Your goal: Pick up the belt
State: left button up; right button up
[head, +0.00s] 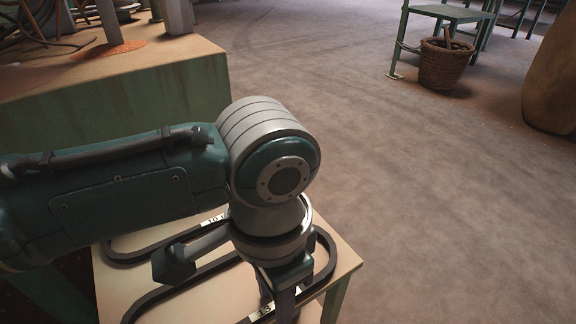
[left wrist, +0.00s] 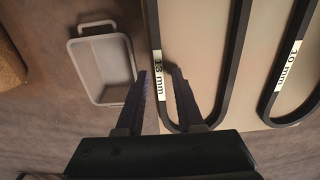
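A dark belt with a white "13 mm" label (head: 262,312) lies on a small light-topped table (head: 344,261). This belt also shows in the left wrist view (left wrist: 153,25). A second dark belt, labelled "10 mm" (left wrist: 289,66), lies beside it. My left gripper (left wrist: 159,71) points down over the table's edge. Its two fingers are apart, one on each side of the labelled strand of the 13 mm belt, with nothing clamped. I cannot tell how high the tips are above the table. In the head view my left arm hides part of both belts. My right gripper is not in view.
A grey bin (left wrist: 73,75) stands on the floor beside the table. A larger green-sided bench (head: 180,95) with equipment is at the upper left. A wicker basket (head: 446,64) and a green stand (head: 450,13) are farther off.

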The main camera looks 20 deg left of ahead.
pick_arm(q)
grip_shut()
dwell(0.4)
